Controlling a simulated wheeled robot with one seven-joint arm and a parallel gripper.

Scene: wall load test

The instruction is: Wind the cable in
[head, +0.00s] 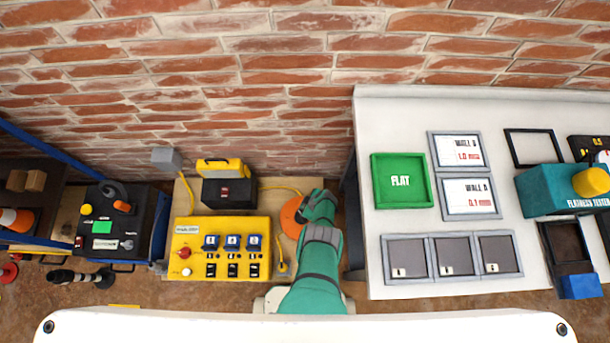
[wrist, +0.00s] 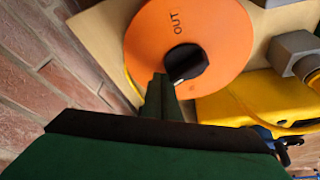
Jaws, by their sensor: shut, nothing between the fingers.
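The orange cable reel disc (head: 290,218) stands on a wooden board, between the yellow control box and the white table, partly hidden by my arm. In the wrist view the disc (wrist: 212,30) shows the word OUT and a black knob (wrist: 186,63). My gripper (wrist: 160,90) is shut and empty, its tips beside the knob; I cannot tell whether they touch it. In the head view my gripper (head: 318,203) is over the disc's right side. Yellow cable (head: 283,190) runs to the disc from the left, and more shows below it (head: 282,264).
The yellow control box (head: 222,248) with switches stands left of the reel, with a black-and-yellow case (head: 228,190) behind it. The white table (head: 395,120) with a green FLAT tray (head: 401,181) is close on the right. A brick wall (head: 250,80) rises behind.

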